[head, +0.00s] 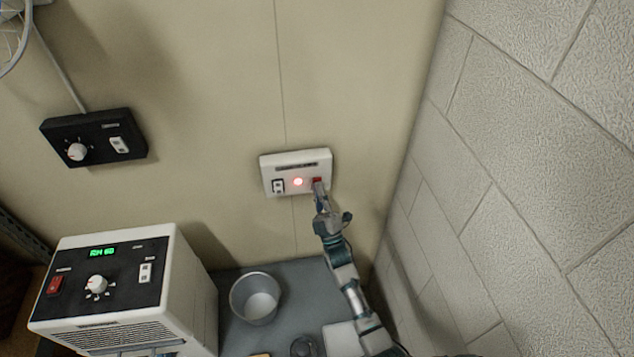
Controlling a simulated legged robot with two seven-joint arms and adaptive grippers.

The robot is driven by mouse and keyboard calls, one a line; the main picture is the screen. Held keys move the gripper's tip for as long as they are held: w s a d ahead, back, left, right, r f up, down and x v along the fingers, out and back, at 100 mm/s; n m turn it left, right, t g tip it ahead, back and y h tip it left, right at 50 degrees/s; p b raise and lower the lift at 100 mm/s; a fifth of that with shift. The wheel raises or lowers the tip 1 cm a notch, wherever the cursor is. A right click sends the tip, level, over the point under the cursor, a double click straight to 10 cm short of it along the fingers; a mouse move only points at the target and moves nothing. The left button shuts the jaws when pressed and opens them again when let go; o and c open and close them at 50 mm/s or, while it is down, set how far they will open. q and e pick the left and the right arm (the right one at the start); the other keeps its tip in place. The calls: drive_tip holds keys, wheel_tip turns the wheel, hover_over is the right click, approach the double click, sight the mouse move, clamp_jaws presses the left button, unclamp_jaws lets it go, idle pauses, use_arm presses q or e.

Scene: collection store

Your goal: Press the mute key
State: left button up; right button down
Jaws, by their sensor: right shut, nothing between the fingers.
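A white control panel (297,161) is fixed on the beige wall. It carries a dark label strip, a white rocker switch (278,186) at its left, a lit red lamp (298,182) in the middle, and a red key (317,181) at its right. My right gripper (319,188) is shut and empty, with its fingertips at the red key. The fingertips cover the lower part of the key, and I cannot tell whether they touch or press it. Any lettering on the panel is too small to read. My left gripper is not in view.
A black box (95,125) with a knob and switch hangs on the wall at left. A white unit (190,285) with a green display stands at lower left. A grey bucket (255,310) stands on the grey surface (290,275). A block wall (500,150) bounds the right.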

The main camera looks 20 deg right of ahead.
drive_tip(key=shift+w+d, duration=0.1)
drive_tip(key=shift+w, duration=0.2)
drive_tip(key=shift+s, duration=0.15)
idle(0.5)
drive_tip(key=shift+s+p, duration=0.35)
drive_tip(key=shift+s, duration=0.4)
drive_tip(key=s+p, duration=0.1)
drive_tip(key=s+a, duration=0.1)
drive_tip(key=s, duration=0.1)
drive_tip(key=s+p, duration=0.1)
drive_tip(key=shift+s+a+p, duration=0.3)
drive_tip(key=shift+s, duration=0.1)
idle(0.5)
